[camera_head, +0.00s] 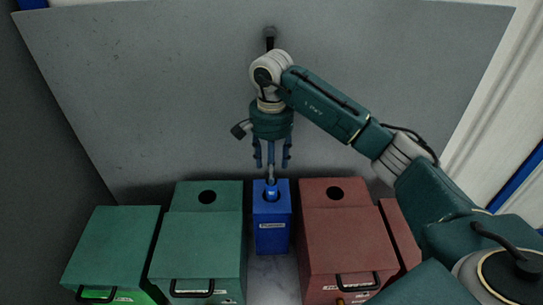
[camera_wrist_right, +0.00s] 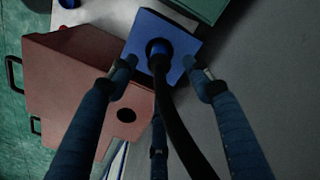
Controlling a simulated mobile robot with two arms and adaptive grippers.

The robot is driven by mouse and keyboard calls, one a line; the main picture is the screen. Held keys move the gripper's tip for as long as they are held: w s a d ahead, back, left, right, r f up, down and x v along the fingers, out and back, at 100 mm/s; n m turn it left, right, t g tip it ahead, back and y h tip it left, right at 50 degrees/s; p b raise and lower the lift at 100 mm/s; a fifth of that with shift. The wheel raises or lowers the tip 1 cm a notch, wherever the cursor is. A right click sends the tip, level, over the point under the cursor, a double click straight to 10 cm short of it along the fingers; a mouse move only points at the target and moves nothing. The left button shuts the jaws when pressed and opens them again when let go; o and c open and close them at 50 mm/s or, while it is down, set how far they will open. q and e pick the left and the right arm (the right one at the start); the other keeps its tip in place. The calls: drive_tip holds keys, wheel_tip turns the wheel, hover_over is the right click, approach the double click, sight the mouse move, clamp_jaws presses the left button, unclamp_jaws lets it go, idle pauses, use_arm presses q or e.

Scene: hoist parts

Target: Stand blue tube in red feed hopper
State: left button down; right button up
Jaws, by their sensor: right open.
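The blue tube (camera_head: 271,191) stands in the round hole on top of a narrow blue box (camera_head: 271,237). Only its upper end shows; in the right wrist view its blue top (camera_wrist_right: 158,46) sits inside the dark hole. A dark curved rod rises from it between my fingers. My right gripper (camera_head: 271,162) points down just above the tube, its fingers spread; in its wrist view the fingertips (camera_wrist_right: 160,66) lie either side of the tube, with no visible grip. The red feed hopper (camera_head: 346,240), right of the blue box, has a round top hole. My left gripper is out of view.
Green boxes (camera_head: 200,248) stand left of the blue box, one with a round top hole. Another red box (camera_head: 398,235) stands right of the hopper. A grey panel (camera_head: 150,90) rises close behind the row. Gaps between the boxes are narrow.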

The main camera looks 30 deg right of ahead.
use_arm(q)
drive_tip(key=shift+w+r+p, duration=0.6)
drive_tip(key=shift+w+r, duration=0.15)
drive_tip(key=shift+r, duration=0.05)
use_arm(e)
wheel_tip(320, 180, down, 8)
drive_tip(key=shift+r, duration=0.25)
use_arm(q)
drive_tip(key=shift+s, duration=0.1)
